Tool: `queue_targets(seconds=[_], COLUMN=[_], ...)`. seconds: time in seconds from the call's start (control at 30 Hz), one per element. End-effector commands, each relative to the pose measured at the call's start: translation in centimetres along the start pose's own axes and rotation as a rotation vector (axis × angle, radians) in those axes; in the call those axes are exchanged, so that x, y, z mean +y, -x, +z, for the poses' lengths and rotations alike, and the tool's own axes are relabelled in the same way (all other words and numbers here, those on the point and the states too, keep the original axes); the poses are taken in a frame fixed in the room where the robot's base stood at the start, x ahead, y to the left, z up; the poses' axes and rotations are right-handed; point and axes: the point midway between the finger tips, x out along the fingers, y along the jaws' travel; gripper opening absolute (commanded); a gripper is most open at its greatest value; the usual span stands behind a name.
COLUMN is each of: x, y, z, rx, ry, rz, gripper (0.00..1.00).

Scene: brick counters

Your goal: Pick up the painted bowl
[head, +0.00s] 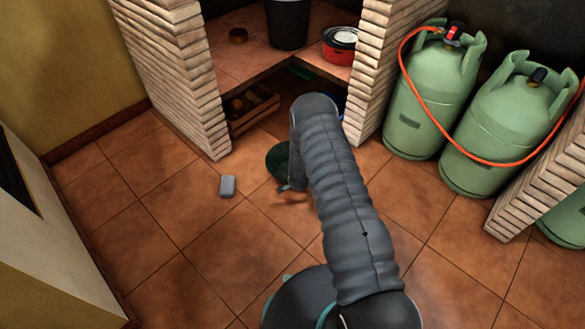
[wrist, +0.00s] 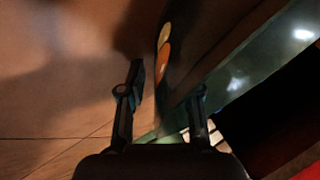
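The painted bowl, a dark green round bowl (head: 278,158), is on the tiled floor just left of my arm in the head view, which hides its right side. In the wrist view its dark side with orange and yellow marks (wrist: 165,60) fills the area ahead, close up. My gripper (wrist: 162,100) is open, with one finger on each side of the bowl's edge. I cannot tell whether either finger touches it. In the head view only a small part of the gripper (head: 284,188) shows below the bowl.
A grey block (head: 228,186) lies on the floor to the left. Brick pillars flank a tiled shelf (head: 235,65) with a dark bucket (head: 288,22) and red pot (head: 340,45). A wooden crate (head: 252,108) stands beneath. Green gas cylinders (head: 430,95) stand right. Front-left floor is clear.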

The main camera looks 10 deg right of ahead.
Motion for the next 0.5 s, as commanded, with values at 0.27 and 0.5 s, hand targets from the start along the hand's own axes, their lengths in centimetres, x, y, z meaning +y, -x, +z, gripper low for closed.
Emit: queue_targets(seconds=[0.27, 0.5], x=[-0.01, -0.14], y=[0.03, 0.07], z=[0.00, -0.07], rx=[0.000, 0.002], ry=[0.000, -0.001], rz=[0.000, -0.002], gripper=[0.00, 0.00])
